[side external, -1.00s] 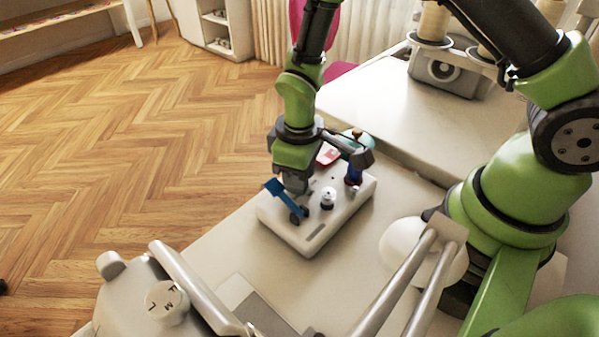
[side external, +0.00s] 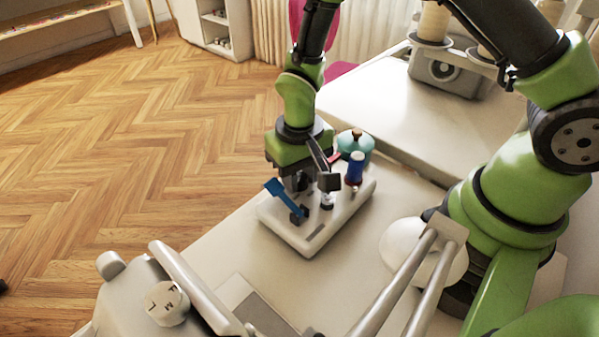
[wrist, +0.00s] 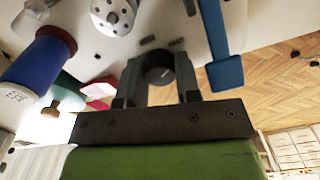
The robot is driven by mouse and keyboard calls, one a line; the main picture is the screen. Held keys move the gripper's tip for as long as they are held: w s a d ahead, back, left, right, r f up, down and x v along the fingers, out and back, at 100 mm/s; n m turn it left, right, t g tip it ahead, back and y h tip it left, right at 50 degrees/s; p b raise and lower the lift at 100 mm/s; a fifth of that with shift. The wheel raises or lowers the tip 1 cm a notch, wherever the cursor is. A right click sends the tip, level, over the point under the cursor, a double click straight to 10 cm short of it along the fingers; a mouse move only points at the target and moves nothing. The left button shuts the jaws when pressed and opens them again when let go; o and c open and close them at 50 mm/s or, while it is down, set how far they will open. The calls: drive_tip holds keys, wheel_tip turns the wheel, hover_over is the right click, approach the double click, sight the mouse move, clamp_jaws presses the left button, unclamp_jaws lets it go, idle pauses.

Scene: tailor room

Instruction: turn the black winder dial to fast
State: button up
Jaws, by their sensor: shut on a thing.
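The black dial (wrist: 160,68) shows in the wrist view as a round dark knob on the pale winder base (side external: 300,238). My gripper (wrist: 160,82) has one finger on each side of the dial and is shut on it. In the side external view my gripper (side external: 301,184) reaches down at the base's far-left part, and the dial is hidden there. No speed marking for the dial can be read.
A blue lever (side external: 283,196) stands close beside my gripper. A metal post (side external: 327,200), a blue spool (side external: 355,168) and a teal pincushion (side external: 366,141) are nearby. A sewing machine with a lettered knob (side external: 166,303) stands at the front left.

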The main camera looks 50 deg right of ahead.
idle(0.4)
drive_tip(key=o, duration=0.9)
drive_tip(key=shift+o, duration=0.2)
